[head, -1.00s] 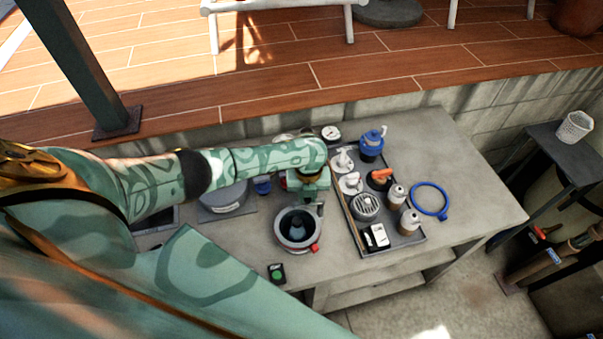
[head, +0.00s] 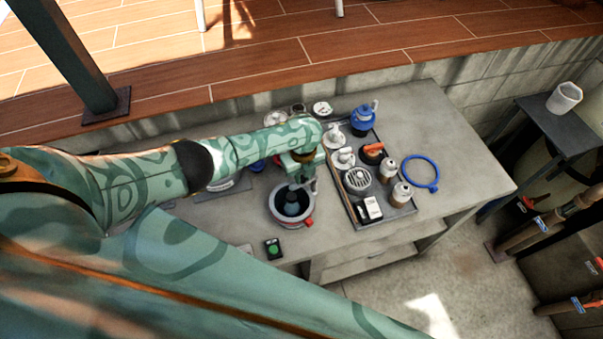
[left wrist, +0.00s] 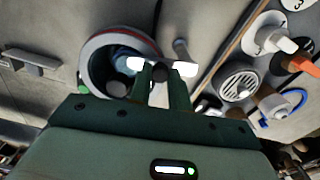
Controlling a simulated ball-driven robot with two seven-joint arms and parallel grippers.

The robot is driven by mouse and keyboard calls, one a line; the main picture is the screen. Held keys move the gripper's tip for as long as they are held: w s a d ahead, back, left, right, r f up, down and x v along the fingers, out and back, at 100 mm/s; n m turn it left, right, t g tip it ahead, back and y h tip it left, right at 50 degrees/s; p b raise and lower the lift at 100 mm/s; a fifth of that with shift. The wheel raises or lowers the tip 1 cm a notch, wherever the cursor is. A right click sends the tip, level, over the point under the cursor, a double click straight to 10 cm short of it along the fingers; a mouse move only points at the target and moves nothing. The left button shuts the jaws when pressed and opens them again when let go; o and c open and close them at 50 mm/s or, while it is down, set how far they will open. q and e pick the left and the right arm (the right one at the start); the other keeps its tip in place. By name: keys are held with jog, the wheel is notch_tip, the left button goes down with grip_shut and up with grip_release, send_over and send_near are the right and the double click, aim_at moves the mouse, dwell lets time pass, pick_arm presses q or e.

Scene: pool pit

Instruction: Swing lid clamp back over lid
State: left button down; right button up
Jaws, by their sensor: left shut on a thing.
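A round grey pot (head: 283,216) with a dark opening stands on the bench, with a red piece (head: 308,222) on its front right rim. It also shows in the left wrist view (left wrist: 92,52). My left gripper (head: 300,183) is over the back right part of the pot. In the left wrist view its two fingers are shut on a small dark round piece (left wrist: 160,74), probably part of the lid clamp. Gripper and arm hide much of the clamp. I cannot tell whether a clear lid covers the opening. My right gripper is out of view.
A dark tray (head: 342,197) with several fittings and bottles stands close right of the pot. A blue ring (head: 436,181) lies beyond it. A small box with a green button (head: 273,248) sits at the bench's front edge. The bench (head: 455,125) is clear at the right.

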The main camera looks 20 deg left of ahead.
aim_at(303, 178)
pick_arm(q)
jog(key=c, duration=1.3)
grip_release()
jog(key=shift+r, duration=0.1)
notch_tip(303, 178, up, 16)
jog(key=p, duration=0.4)
jog(key=shift+p, duration=0.3)
